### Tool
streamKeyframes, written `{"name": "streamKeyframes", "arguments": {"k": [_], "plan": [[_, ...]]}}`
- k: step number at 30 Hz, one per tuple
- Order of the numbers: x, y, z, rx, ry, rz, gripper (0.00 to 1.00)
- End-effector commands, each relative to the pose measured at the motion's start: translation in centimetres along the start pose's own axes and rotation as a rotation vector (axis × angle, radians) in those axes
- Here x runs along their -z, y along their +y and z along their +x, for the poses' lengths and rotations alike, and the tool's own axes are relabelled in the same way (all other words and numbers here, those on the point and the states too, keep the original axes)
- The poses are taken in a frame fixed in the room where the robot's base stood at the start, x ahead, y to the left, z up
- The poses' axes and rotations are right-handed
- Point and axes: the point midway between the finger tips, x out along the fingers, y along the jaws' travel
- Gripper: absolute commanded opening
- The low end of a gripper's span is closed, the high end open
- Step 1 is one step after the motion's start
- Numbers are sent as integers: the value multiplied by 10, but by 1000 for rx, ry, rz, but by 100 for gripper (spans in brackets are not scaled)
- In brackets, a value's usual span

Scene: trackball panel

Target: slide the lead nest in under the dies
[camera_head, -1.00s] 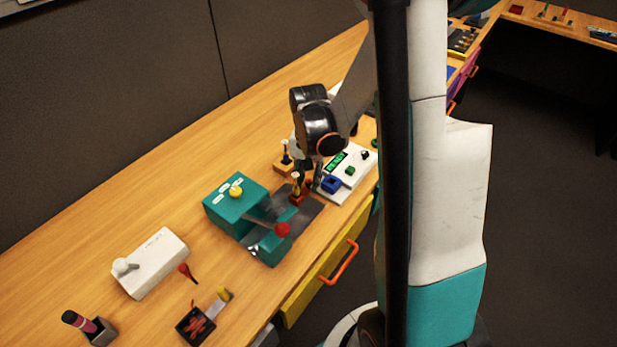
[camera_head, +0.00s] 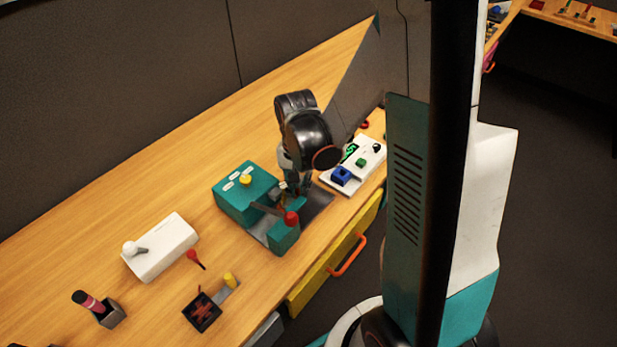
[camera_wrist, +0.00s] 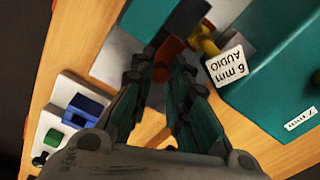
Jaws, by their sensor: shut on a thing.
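The lead nest, a small orange-brown block, shows between my fingertips in the wrist view (camera_wrist: 172,50). A yellow brass-coloured part (camera_wrist: 203,42) with a "6 mm AUDIO" tag (camera_wrist: 226,66) is beside it. My gripper (camera_wrist: 160,72) is shut on the nest, low over the grey plate (camera_head: 317,206) of the teal press. In the head view my gripper (camera_head: 291,192) is at the press's right side and mostly hides the nest. The teal press (camera_head: 236,203) has a yellow knob on top and a red-balled lever (camera_head: 291,218). The dies are not clearly visible.
A white panel (camera_head: 366,165) with blue and green parts stands to the right. A white box with a lever (camera_head: 160,247), a red-ended tool (camera_head: 193,257) and a black tray (camera_head: 202,312) lie left and in front. The bench behind is clear.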

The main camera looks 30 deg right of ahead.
Motion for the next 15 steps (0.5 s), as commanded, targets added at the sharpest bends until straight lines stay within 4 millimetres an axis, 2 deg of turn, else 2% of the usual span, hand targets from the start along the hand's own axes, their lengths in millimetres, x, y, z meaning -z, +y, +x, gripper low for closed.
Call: {"name": "streamKeyframes", "arguments": {"k": [4, 14, 15], "plan": [[-8, -4, 0, 3, 0, -2, 0], [-11, -5, 0, 4, -3, -2, 0], [-11, -5, 0, 4, -3, -2, 25]]}}
